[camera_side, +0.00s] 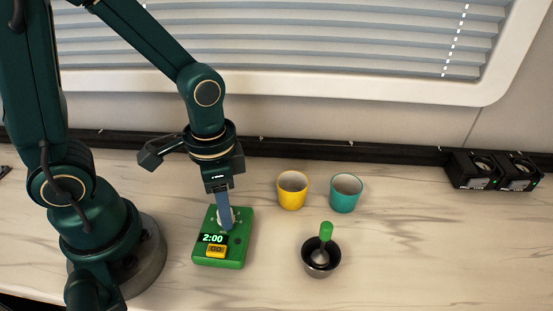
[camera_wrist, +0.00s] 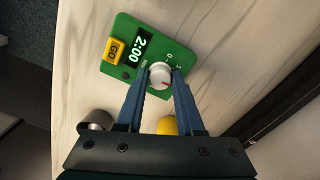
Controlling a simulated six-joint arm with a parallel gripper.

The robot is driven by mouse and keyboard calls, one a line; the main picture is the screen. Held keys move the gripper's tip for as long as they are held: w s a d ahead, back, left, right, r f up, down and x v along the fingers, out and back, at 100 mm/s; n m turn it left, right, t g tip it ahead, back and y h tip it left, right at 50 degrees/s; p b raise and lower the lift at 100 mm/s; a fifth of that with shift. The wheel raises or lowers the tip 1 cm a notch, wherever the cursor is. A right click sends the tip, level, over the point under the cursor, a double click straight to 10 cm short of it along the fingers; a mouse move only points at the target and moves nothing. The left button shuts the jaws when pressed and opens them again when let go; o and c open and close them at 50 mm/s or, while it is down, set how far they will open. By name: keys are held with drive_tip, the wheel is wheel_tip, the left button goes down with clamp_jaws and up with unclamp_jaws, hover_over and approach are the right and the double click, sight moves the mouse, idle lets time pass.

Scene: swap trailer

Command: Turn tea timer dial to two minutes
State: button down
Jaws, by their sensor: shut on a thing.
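The green tea timer (camera_side: 239,248) lies on the table beside my arm's base. It also shows in the wrist view (camera_wrist: 183,50). Its display (camera_side: 213,238) reads 2:00, and a yellow GO button (camera_side: 216,252) sits below the display. The white dial (camera_wrist: 159,75) has a red mark on it. My gripper (camera_side: 226,222) points down at the timer, and its blue fingers are shut on the dial, one on each side, in the wrist view (camera_wrist: 160,76). In the side view the fingers hide part of the dial.
A yellow cup (camera_side: 292,199) and a teal cup (camera_side: 345,204) stand right of the timer. Black boxes (camera_side: 490,185) stand at the back right. The table's right front is clear.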

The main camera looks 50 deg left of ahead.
drive_tip(key=c, duration=0.5)
unclamp_jaws()
drive_tip(key=shift+r, duration=2.55)
drive_tip(key=shift+w+r, duration=0.1)
drive_tip(key=shift+s+a+r+n+t, duration=0.35)
drive_tip(key=shift+r+n+t, duration=0.4)
drive_tip(key=shift+r+t, duration=0.3)
drive_tip(key=shift+s+a+r+n+t, duration=0.25)
drive_tip(key=shift+r+n+t, duration=0.55)
drive_tip(key=shift+r, duration=0.4)
drive_tip(key=shift+s+a+r+n+t, duration=0.25)
drive_tip(key=shift+a+r+n+t, duration=0.15)
drive_tip(key=shift+r+n+t, duration=0.5)
